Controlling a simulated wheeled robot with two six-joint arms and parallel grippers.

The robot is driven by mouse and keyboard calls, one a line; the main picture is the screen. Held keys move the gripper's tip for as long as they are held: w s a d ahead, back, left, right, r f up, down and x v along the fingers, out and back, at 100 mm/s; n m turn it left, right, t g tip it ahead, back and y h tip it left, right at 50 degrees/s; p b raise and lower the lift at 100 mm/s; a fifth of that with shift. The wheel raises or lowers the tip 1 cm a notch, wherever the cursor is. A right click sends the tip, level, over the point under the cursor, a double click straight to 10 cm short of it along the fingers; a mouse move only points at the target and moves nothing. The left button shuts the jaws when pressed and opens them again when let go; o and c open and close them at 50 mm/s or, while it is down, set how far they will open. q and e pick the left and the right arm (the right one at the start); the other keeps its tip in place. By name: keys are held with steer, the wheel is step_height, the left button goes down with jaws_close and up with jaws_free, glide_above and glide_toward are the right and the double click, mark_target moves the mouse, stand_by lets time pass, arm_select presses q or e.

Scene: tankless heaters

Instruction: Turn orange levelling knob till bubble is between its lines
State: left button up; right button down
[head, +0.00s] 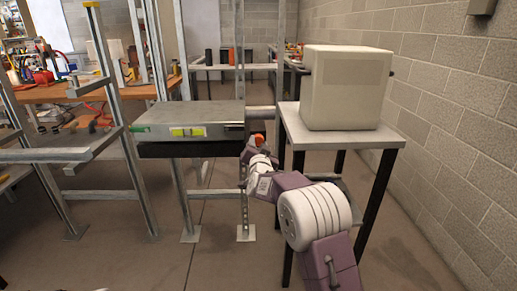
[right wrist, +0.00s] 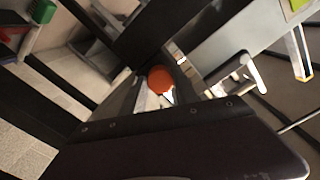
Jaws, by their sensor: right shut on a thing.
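The orange levelling knob (head: 258,139) is at the right end of a flat grey metal unit (head: 205,116) on a metal frame. My right gripper (head: 254,150) is shut on the knob, its arm coming in from the lower right. In the right wrist view the orange knob (right wrist: 160,79) sits at my fingertips, its lower part partly hidden by the gripper. A yellow-green level vial (head: 187,131) is on the unit's front face; the bubble and its lines are too small to make out. My left gripper is not in view.
A beige box-shaped housing (head: 345,88) stands on a small table (head: 340,137) with dark legs, close beside my right arm. Metal uprights (head: 118,110) rise at the left. A cluttered wooden workbench (head: 60,92) is behind them. The front left floor is clear.

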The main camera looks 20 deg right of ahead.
steer(key=shift+m+b, duration=1.05)
steer(key=shift+m, duration=1.05)
steer(key=c, duration=0.9)
jaws_free()
steer(key=shift+c, duration=0.2)
steer(key=p+v, duration=0.1)
steer(key=v, duration=0.8)
